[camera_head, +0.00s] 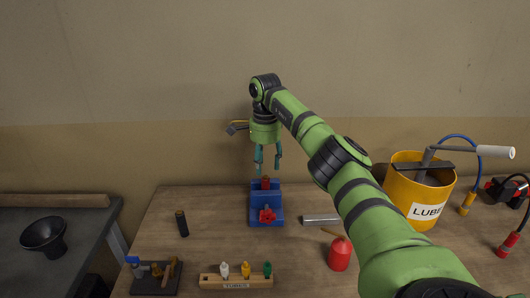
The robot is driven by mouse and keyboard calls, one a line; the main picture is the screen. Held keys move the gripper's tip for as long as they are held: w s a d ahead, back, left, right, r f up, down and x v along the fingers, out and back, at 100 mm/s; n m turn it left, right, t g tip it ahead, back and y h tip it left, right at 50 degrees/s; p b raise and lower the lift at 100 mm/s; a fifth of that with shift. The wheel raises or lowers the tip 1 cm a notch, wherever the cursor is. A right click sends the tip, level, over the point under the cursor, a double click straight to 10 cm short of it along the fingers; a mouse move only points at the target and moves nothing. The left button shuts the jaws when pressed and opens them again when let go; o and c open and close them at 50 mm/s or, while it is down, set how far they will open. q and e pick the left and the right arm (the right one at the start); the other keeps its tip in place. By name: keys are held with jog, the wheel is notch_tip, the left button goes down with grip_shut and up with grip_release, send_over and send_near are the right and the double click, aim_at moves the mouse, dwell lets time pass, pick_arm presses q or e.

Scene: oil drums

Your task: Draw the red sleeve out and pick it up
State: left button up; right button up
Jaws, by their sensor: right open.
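A blue stand (279,207) sits in the middle of the wooden table. A short red cylinder, which looks like the red sleeve (265,182), stands upright at its back; its lower part is hidden by the stand. A second red piece (267,216), knob-like, is low on the stand's front. My right gripper (268,171) points straight down above the sleeve. Its fingers are apart and nothing is between them. The fingertips look just above the sleeve, though the exact gap is hard to judge. My left gripper is not in view.
A labelled rack with coloured plugs (236,283) and a dark tray of small tools (155,278) lie at the front. A black cylinder (182,223) stands left. A metal tube (320,220), red can (340,254) and yellow lube bucket (402,188) are right, partly near my arm.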

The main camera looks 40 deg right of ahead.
aim_at(266, 178)
jog(key=shift+s+a+f+p, duration=0.1)
jog(key=shift+s+f+p, duration=0.1)
jog(key=shift+f, duration=0.35)
jog(key=shift+s+a+f+p, duration=0.1)
jog(key=shift+s+f+p, duration=0.1)
jog(key=shift+f, duration=0.35)
jog(key=f, duration=0.3)
jog(key=shift+w+d+f+p, duration=0.1)
jog(key=shift+w+p, duration=0.1)
jog(key=shift+p, duration=0.2)
jog(key=shift+f, duration=0.25)
grip_shut()
pick_arm(q)
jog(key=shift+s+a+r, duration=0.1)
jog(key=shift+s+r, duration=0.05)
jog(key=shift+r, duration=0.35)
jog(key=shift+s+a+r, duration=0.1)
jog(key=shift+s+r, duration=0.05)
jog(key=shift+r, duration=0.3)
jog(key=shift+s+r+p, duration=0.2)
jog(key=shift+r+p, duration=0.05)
jog(key=shift+p, duration=0.05)
pick_arm(e)
jog(key=shift+r, duration=0.25)
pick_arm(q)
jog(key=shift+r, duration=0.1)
pick_arm(e)
jog(key=shift+r, duration=0.15)
